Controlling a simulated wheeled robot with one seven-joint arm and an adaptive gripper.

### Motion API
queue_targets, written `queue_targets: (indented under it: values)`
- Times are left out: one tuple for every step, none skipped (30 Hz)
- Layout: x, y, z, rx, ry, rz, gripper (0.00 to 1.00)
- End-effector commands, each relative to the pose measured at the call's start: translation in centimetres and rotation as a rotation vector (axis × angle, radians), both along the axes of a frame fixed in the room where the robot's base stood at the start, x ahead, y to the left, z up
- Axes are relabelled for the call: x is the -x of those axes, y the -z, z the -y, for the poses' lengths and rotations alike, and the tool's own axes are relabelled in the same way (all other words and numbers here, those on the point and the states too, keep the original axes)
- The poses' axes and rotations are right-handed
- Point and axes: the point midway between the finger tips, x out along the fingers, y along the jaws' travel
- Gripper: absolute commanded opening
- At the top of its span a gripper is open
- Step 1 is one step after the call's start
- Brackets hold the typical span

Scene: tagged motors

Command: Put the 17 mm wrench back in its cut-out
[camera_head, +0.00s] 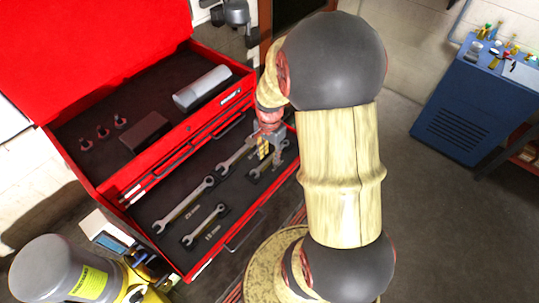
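The open drawer (152,207) of the red tool chest has a dark lining with several wrenches on it. A large wrench (183,205) and a smaller wrench (204,224) lie at the front left, each beside a printed size too blurred to read surely. Another wrench (232,160) lies farther back, partly behind my gripper. A short wrench (260,172) shows under my gripper at the drawer's right end. My gripper (270,154) points down over that end. Its fingers are small and overlap the wrenches, so whether they hold one is unclear. I cannot tell which wrench is the 17 mm one.
The chest's top tray (75,155) holds a grey cylinder (201,88), a dark box (146,133) and several small sockets. The red lid (90,50) stands open. A grey motor (62,272) with a yellow tag is at front left. A blue cabinet (465,115) stands right, beyond bare floor.

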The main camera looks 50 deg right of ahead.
Motion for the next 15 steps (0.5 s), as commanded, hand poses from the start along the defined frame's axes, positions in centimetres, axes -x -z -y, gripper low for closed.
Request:
queue_targets:
  values:
    - [0.0, 0.0, 0.0, 0.000, 0.000, -0.001, 0.33]
    - [0.0, 0.0, 0.0, 0.000, 0.000, 0.000, 0.33]
    - [0.0, 0.0, 0.0, 0.000, 0.000, 0.000, 0.33]
    - [0.0, -0.1, 0.0, 0.000, 0.000, 0.000, 0.33]
    - [0.0, -0.3, 0.0, 0.000, 0.000, 0.000, 0.33]
    - [0.0, -0.6, 0.0, 0.001, 0.000, 0.001, 0.33]
    - [0.0, -0.9, 0.0, 0.001, 0.000, 0.002, 0.33]
    - [-0.1, -1.3, 0.1, 0.002, 0.000, 0.002, 0.33]
    - [-0.1, -1.9, 0.0, 0.002, -0.001, 0.002, 0.33]
    - [-0.1, -2.5, 0.1, 0.003, -0.001, 0.004, 0.33]
    - [-0.1, -3.0, 0.1, 0.003, -0.001, 0.004, 0.33]
    - [-0.1, -3.8, 0.0, 0.003, -0.001, 0.004, 0.33]
    - [-0.1, -4.5, 0.1, 0.003, -0.002, 0.004, 0.33]
    - [-0.1, -5.1, 0.1, 0.003, -0.002, 0.004, 0.33]
    - [-0.1, -6.0, 0.0, 0.003, -0.002, 0.004, 0.33]
